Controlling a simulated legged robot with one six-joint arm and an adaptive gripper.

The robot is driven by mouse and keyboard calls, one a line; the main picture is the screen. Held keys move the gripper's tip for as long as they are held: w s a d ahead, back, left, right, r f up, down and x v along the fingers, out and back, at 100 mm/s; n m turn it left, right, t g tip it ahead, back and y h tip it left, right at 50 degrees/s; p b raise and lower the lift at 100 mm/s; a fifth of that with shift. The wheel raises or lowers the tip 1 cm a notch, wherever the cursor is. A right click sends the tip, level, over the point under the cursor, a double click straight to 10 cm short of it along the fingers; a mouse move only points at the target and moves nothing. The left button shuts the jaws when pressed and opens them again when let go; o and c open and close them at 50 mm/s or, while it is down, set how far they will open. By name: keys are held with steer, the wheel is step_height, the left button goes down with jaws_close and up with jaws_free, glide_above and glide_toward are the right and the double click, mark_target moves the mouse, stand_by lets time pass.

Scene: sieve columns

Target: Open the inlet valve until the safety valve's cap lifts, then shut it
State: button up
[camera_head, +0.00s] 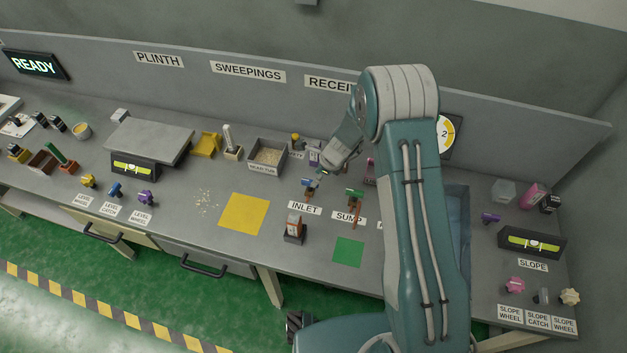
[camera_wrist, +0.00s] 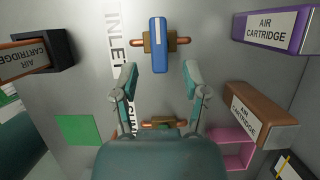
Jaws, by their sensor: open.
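The inlet valve (camera_head: 310,185) has a blue lever on a brass body, just above the INLET label in the head view. In the wrist view the blue lever (camera_wrist: 159,45) points up and down the picture, crosswise to its copper pipe stubs. My gripper (camera_wrist: 161,82) is open and empty, its fingertips below the lever in the picture and apart from it. In the head view its end sits just above and right of the inlet valve, partly hidden by my arm. A dial gauge (camera_head: 445,134) is partly covered by my arm.
The green-handled sump valve (camera_head: 355,194) stands right of the inlet valve. A bead tub (camera_head: 266,157) stands left. A yellow square (camera_head: 244,213) is bare.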

mark_target(310, 183)
steer(key=shift+x, duration=1.55)
jaws_close()
